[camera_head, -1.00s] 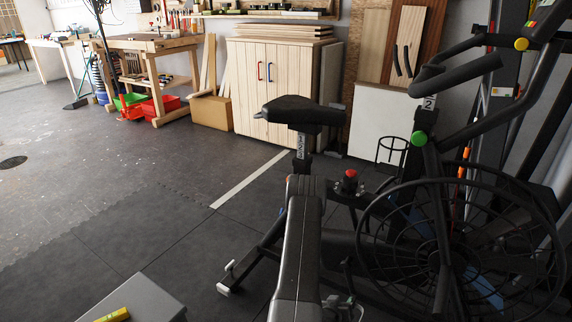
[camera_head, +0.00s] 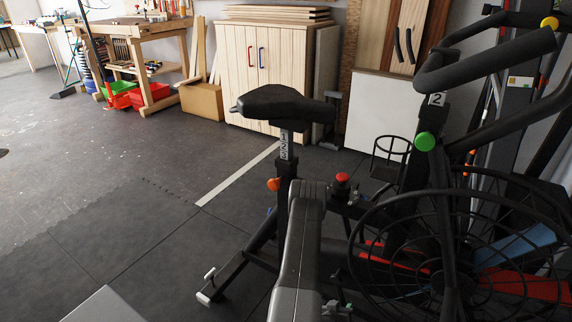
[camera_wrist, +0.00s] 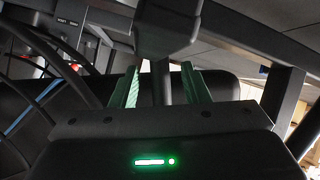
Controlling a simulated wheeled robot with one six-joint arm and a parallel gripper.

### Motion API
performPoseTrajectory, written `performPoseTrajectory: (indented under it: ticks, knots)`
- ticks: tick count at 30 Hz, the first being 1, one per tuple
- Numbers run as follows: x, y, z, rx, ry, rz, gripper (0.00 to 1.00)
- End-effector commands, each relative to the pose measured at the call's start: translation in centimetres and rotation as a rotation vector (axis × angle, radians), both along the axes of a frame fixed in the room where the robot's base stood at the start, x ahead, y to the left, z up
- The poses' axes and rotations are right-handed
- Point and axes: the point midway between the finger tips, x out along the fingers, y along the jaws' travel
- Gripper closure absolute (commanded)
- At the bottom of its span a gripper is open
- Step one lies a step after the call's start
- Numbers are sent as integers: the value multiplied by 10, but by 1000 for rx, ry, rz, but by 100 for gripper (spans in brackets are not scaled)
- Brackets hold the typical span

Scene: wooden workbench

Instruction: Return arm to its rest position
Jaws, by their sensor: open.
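My gripper (camera_wrist: 162,88) shows in the wrist view, with two green-lined fingers standing apart. No held object can be made out between them. Dark frame parts, a grey block (camera_wrist: 168,28) and a post fill the space behind the fingers; I cannot tell how near they are. In the head view, a dark grey arm link of mine (camera_head: 299,255) rises from the bottom middle in front of the exercise bike (camera_head: 286,103). I cannot make out the gripper's fingers clearly in the head view.
The bike's caged fan wheel (camera_head: 447,268) and handlebar (camera_head: 485,62) crowd the right side. A wooden cabinet (camera_head: 250,72) and workbench (camera_head: 140,28) stand behind. A grey surface (camera_head: 105,307) cuts into the bottom left. The dark floor at left (camera_head: 110,190) is clear.

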Motion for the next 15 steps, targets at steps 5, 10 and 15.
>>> performPoseTrajectory:
  ticks: [5,10,15]
  knots:
    - [-4,-5,3,-56,34,0,59]
    - [-6,-9,4,-96,58,0,59]
    - [-7,-9,5,-107,65,0,59]
